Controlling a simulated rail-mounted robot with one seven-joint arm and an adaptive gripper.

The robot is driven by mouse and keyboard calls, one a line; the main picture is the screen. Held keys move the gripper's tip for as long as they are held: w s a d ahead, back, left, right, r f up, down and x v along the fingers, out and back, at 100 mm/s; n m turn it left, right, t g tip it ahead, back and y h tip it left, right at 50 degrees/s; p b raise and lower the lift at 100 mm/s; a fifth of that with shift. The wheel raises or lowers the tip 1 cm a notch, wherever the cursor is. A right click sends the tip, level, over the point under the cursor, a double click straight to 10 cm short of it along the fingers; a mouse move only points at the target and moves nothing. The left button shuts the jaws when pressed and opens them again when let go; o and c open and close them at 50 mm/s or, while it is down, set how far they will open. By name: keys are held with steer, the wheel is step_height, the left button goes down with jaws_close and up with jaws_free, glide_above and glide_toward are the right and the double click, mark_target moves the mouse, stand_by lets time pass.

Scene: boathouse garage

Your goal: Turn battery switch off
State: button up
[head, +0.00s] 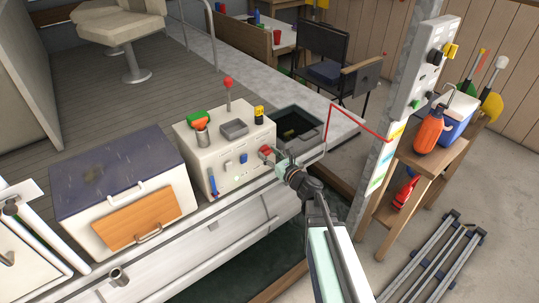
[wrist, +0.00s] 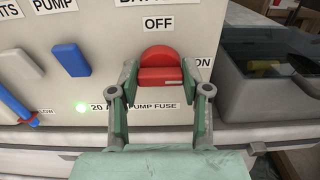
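The battery switch is a red round knob with a raised bar (wrist: 160,76) on the cream panel (wrist: 95,25). In the wrist view its bar lies level, below the word OFF and beside the partly covered word ON at the right. In the head view the red knob (head: 265,150) is at the panel's right end. My gripper (wrist: 160,80) reaches it from the front, with one green-grey finger on each side of the bar. The fingers sit close against its ends and look closed on it. In the head view my gripper (head: 281,163) partly hides this spot.
An open dark bin (head: 297,124) stands right of the console. A red-tipped lever (head: 228,90) and a yellow item (head: 259,114) stand on top. A post (head: 385,150) rises at right.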

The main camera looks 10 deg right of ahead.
steer(key=shift+c, duration=1)
steer(key=shift+f+b, duration=0.15)
steer(key=shift+b, duration=0.3)
steer(key=n+b, duration=1.7)
steer(key=b, duration=1)
steer(key=shift+a+f+n, duration=0.1)
steer(key=shift+a+n, duration=0.05)
steer(key=shift+n, duration=0.25)
steer(key=shift+b, duration=0.35)
steer(key=o, duration=1.2)
steer(key=shift+c, duration=0.2)
